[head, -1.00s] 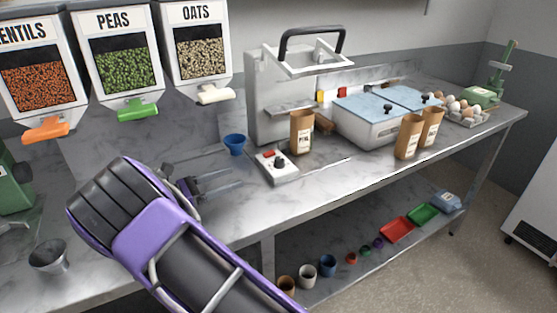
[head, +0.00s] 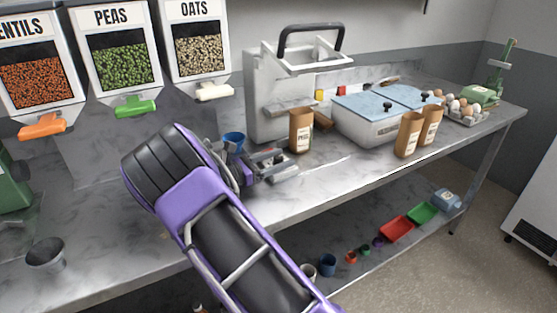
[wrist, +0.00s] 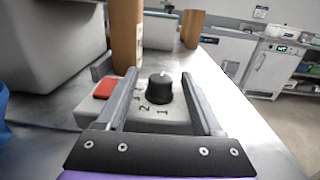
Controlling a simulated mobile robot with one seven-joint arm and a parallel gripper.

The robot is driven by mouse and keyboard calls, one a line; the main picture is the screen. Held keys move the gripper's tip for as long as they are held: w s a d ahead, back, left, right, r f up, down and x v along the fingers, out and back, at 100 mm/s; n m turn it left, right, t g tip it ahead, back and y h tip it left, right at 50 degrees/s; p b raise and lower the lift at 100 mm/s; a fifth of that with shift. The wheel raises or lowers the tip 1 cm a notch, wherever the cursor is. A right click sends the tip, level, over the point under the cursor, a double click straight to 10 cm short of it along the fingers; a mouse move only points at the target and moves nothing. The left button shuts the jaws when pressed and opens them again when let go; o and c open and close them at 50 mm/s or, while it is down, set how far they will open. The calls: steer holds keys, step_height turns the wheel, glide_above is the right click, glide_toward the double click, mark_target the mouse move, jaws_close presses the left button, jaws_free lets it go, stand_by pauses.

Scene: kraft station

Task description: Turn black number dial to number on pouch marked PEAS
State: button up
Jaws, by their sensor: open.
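The black number dial (wrist: 160,90) stands on a small white control box (wrist: 181,118) in the wrist view. Digits 1, 2 and 3 are readable beside it; a small pale mark shows on its top. My gripper (wrist: 159,76) is open, with one finger on each side of the dial and gaps to both. In the head view my gripper (head: 289,163) is over the box and largely hides the dial. The brown pouch (head: 301,140) with a PEAS-like label stands just behind the box; its number is too small to read.
A red button (wrist: 105,88) is on the box beside the left finger. The grey sealing machine (head: 270,95) stands behind, a blue cup (head: 234,141) to the left. Two more brown pouches (head: 409,135) (head: 431,126) stand right. The counter's front strip is clear.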

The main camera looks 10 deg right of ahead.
jaws_close()
stand_by(0.3)
steer(key=n+t+y+p, duration=0.1)
steer(key=n+t+p, duration=0.1)
steer(key=t, duration=0.1)
steer(key=shift+s+r+n+t+y, duration=0.1)
steer(key=shift+n+t+y, duration=0.2)
steer(key=shift+y, duration=0.1)
steer(key=n+t+y, duration=0.3)
steer(key=shift+t, duration=0.3)
steer(key=shift+n+t+y, duration=0.9)
steer(key=shift+n+y, duration=0.1)
steer(key=shift+y, duration=0.4)
